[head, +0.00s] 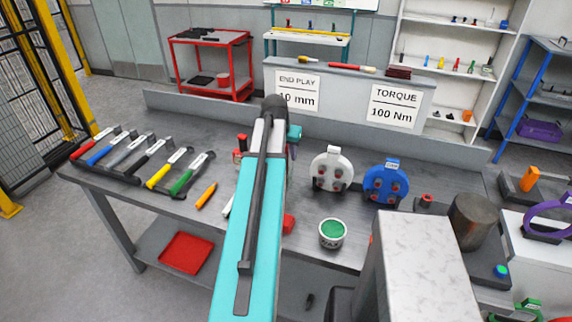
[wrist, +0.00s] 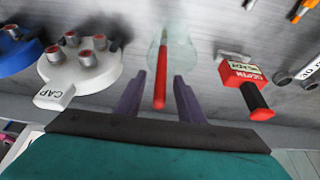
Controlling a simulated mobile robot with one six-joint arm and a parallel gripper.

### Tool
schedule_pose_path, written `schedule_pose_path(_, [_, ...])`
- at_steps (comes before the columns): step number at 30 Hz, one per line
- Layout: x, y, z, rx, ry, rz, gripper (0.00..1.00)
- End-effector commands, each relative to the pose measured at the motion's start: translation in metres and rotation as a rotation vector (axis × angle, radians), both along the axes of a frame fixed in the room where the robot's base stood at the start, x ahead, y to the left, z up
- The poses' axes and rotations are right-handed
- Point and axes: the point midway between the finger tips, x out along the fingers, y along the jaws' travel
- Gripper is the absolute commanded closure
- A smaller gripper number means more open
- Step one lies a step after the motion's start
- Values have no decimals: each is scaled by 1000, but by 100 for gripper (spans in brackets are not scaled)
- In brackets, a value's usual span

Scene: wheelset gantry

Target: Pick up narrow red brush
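A narrow red handle (wrist: 160,75), which looks like the narrow red brush, shows in the middle of the wrist view. Its near end lies between the two fingers of my gripper (wrist: 159,77). The fingers are apart, with a gap on each side of the handle, and nothing is gripped. The far end of the handle meets a pale, see-through container (wrist: 163,52); I cannot tell whether it is inside or behind it.
A white cap (wrist: 82,72) and a blue one (wrist: 16,50) stand to the left in the wrist view, and a red-and-black block (wrist: 245,88) to the right.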

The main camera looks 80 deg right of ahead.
Motion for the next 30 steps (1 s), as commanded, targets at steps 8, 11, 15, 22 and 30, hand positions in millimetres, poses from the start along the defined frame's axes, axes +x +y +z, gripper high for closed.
schedule_pose_path(8, [0, -2, -5, 1, 0, 0, 65])
schedule_pose_path(11, [0, -2, -5, 0, 0, 0, 65])
schedule_pose_path(15, [0, -2, -5, 0, 0, 0, 65])
schedule_pose_path(22, [0, -1, -5, 0, 0, 1, 73])
schedule_pose_path(30, [0, -2, -5, 0, 0, 1, 100])
